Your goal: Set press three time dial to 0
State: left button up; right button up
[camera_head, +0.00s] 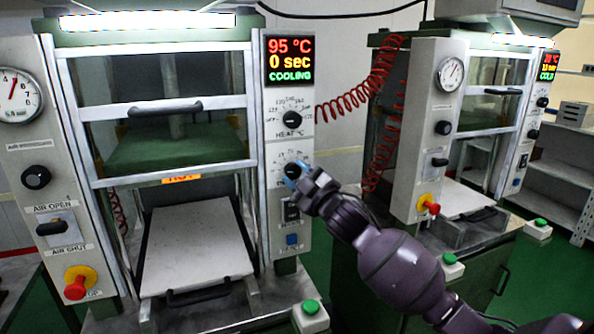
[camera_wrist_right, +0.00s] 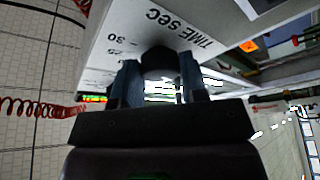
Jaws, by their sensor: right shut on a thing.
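The near press (camera_head: 190,50) has a control panel whose display (camera_head: 289,60) reads 95 °C, 0 sec, COOLING. Below the heat dial (camera_head: 292,119) is the black time dial (camera_head: 290,168), partly hidden by my gripper. My right gripper (camera_head: 297,178) reaches in from the lower right and is shut on this dial. In the right wrist view the dark time dial (camera_wrist_right: 158,62) sits between my two blue-grey fingers, beside the label TIME SEC. The dial's pointer cannot be made out. My left gripper is out of view.
A second press (camera_head: 425,130) stands to the right, with a red coiled hose (camera_head: 378,120) between the two. A black switch (camera_head: 291,210) and a blue button (camera_head: 292,239) lie just below the time dial. A green button box (camera_head: 311,312) is at the front.

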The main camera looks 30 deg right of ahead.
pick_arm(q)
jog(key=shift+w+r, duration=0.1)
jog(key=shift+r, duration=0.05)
pick_arm(e)
jog(key=shift+n+g+y, duration=0.5)
jog(key=shift+n+y, duration=0.1)
jog(key=shift+n, duration=0.9)
jog(key=o, duration=0.9)
jog(key=shift+s, duration=0.1)
pick_arm(q)
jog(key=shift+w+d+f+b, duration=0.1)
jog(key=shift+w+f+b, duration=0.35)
jog(key=shift+b, duration=0.65)
pick_arm(e)
jog(key=shift+v, duration=5.3)
jog(key=shift+d, duration=0.1)
